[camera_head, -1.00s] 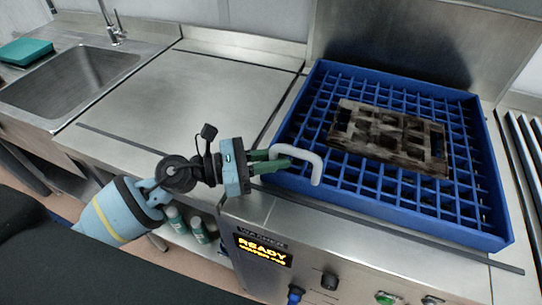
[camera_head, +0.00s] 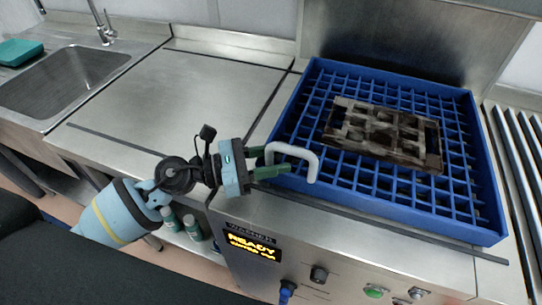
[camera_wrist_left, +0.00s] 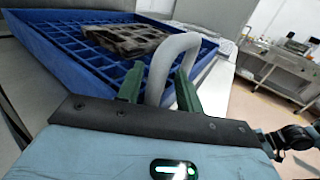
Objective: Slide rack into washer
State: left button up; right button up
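The blue grid rack (camera_head: 482,160) sits on the steel washer deck at the right of the head view, in front of an upright steel panel. It also shows in the wrist view (camera_wrist_left: 78,62). A dirty brown metal mould (camera_head: 385,133) lies flat in it. In the wrist view a gap shows between the handle (camera_wrist_left: 158,70) and the left finger. My right gripper is not in view.
The washer front has a display reading READY (camera_head: 252,245), knobs and a green button (camera_head: 375,291) below the rack. A clear steel worktop (camera_head: 170,95) lies to the left, then a sink (camera_head: 70,80) with a tap. A roller track (camera_head: 520,150) is at the far right.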

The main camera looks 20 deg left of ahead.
pick_arm(q)
jog(key=shift+a, duration=0.2)
